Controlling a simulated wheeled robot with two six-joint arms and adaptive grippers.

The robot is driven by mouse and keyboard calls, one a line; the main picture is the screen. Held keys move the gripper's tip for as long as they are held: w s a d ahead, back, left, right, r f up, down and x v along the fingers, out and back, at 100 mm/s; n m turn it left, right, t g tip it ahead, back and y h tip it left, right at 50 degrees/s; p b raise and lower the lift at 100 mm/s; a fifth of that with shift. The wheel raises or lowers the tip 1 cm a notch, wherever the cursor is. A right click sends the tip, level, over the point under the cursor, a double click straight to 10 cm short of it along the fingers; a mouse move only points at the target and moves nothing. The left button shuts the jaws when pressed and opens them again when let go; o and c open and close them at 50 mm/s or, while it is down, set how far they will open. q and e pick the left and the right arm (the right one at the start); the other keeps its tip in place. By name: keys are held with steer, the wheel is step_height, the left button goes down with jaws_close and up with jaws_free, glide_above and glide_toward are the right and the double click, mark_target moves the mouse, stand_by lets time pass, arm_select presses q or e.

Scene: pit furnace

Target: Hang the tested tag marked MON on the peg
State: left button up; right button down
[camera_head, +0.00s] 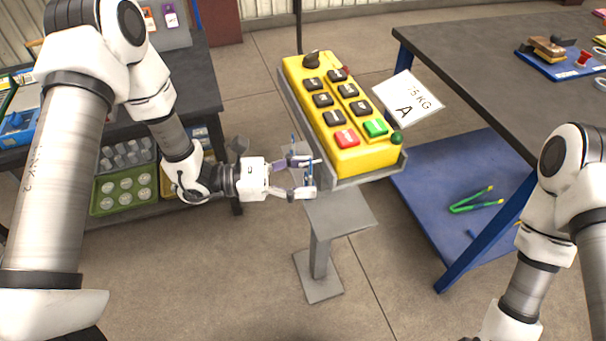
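My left gripper (311,176) is in front of the lower left corner of the yellow push-button box. Its two fingers are apart, with a visible gap between them. A small purple patch shows by the upper finger; I cannot tell whether it is a tag. I cannot make out the peg. My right arm enters at the lower right, with its gripper outside the picture.
The yellow button box (342,115) sits in a grey tray on a pedestal (322,240). A dark bench (480,60) with a blue lower shelf stands right, and a dark table (190,85) left.

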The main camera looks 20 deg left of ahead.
arm_select(q)
steer(key=v, duration=1.2)
steer(key=s+d+f+m+g+y+p, duration=0.25)
steer(key=s+f+m+g+y, duration=0.35)
steer(key=s, duration=0.6)
steer(key=s+d+f+m+g+y+p, duration=0.25)
steer(key=s+f+g, duration=0.5)
steer(key=s, duration=0.55)
steer(key=s+a+f+m+y, duration=0.4)
steer(key=a+f+m+y, duration=0.15)
steer(key=m+y, duration=0.3)
steer(key=w+a+f+m+t, duration=0.1)
steer(key=w+f+m+t, duration=0.1)
steer(key=w+m+t, duration=0.2)
steer(key=w+t, duration=0.3)
steer(key=w, duration=0.3)
steer(key=shift+w+f+t, duration=0.2)
steer(key=shift+w+t, duration=0.15)
